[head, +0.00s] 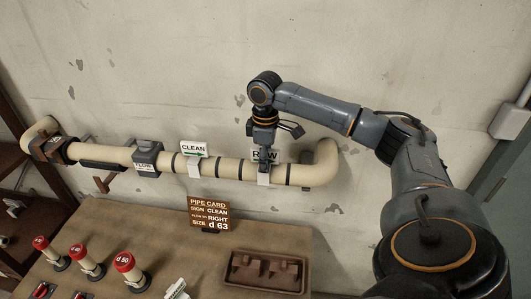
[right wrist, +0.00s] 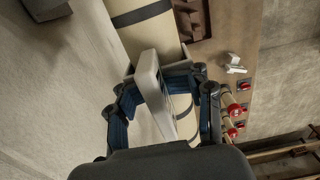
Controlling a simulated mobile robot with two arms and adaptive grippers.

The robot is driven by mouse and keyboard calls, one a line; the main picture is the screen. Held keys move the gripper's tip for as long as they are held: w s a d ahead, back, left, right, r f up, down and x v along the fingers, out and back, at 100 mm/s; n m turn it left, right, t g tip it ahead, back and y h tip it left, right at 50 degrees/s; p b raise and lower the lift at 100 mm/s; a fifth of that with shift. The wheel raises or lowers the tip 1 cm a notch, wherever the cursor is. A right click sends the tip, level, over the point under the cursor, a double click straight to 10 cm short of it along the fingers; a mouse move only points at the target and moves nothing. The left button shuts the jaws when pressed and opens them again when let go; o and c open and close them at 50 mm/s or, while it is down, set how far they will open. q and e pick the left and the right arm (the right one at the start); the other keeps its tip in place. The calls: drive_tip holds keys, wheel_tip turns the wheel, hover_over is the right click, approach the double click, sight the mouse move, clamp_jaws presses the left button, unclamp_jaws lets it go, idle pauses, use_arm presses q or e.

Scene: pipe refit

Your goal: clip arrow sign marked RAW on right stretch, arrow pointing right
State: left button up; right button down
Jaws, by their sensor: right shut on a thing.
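The RAW arrow sign (head: 264,157) is at the right stretch of the cream pipe (head: 297,174). Its white clip (head: 264,179) lies over the pipe between dark bands; I cannot tell whether it is fully seated. The gripper partly covers the lettering, and the arrow's direction is not clear. My right gripper (head: 264,147) comes down from above and is shut on this sign. In the right wrist view the white sign plate (right wrist: 152,82) stands between the blue fingers, with the pipe (right wrist: 150,35) beyond. My left gripper is not in view.
A CLEAN sign (head: 194,149) with a green arrow pointing right sits on the pipe to the left. A grey FLOW device (head: 147,158) is further left. The bench holds a pipe card (head: 209,213), red-capped fittings (head: 124,262) and a brown tray (head: 264,286). The wall is close behind.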

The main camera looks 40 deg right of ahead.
drive_tip(key=shift+c, duration=2.4)
unclamp_jaws()
drive_tip(key=o, duration=0.5)
drive_tip(key=shift+r, duration=3.75)
